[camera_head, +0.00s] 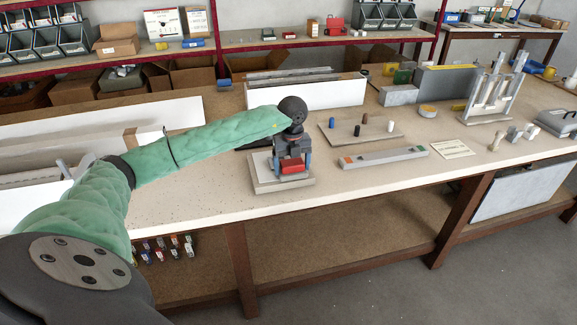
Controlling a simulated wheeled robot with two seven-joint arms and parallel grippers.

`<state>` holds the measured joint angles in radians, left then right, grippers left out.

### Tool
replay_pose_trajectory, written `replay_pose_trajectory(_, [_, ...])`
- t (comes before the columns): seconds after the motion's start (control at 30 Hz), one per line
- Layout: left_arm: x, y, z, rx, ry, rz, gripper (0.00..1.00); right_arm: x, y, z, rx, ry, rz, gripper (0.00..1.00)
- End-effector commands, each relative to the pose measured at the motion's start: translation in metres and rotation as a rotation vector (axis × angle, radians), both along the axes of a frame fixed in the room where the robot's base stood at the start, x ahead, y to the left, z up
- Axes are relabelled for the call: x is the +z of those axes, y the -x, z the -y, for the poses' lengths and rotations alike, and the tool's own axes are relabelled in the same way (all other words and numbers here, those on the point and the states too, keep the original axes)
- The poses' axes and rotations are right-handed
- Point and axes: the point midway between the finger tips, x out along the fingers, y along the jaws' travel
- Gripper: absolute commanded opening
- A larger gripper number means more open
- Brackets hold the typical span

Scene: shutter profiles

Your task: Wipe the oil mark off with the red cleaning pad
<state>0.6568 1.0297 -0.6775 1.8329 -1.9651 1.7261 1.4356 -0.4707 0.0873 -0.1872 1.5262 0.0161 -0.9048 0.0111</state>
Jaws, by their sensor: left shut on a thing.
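My left gripper (292,165) points down over a pale board near the workbench's front edge, and its fingers are shut on the red cleaning pad (292,167). The pad is low over the light grey plate (262,178); I cannot tell whether it touches. No oil mark can be made out; the gripper and pad cover part of the plate. My right gripper is not in view.
The workbench (205,192) has free room left of the plate. To the right lie a long grey profile (383,158), a peg board (338,137) and a paper sheet (452,149). A white panel (310,95) stands behind the gripper.

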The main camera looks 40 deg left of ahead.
Motion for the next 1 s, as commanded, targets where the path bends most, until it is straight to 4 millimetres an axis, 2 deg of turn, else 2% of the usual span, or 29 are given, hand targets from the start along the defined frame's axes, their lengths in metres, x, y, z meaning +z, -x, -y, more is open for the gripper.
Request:
replay_pose_trajectory(0.23, [0.002, -0.011, 0.010, -0.001, -0.001, 0.001, 0.63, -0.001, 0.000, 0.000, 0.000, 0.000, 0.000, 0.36])
replay_pose_trajectory(0.57, [0.002, -0.012, 0.010, 0.000, -0.001, 0.001, 0.63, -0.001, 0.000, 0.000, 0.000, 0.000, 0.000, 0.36])
replay_pose_trajectory(1.0, [-0.002, 0.006, -0.005, 0.000, -0.001, 0.001, 0.63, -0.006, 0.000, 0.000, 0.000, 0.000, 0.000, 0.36])
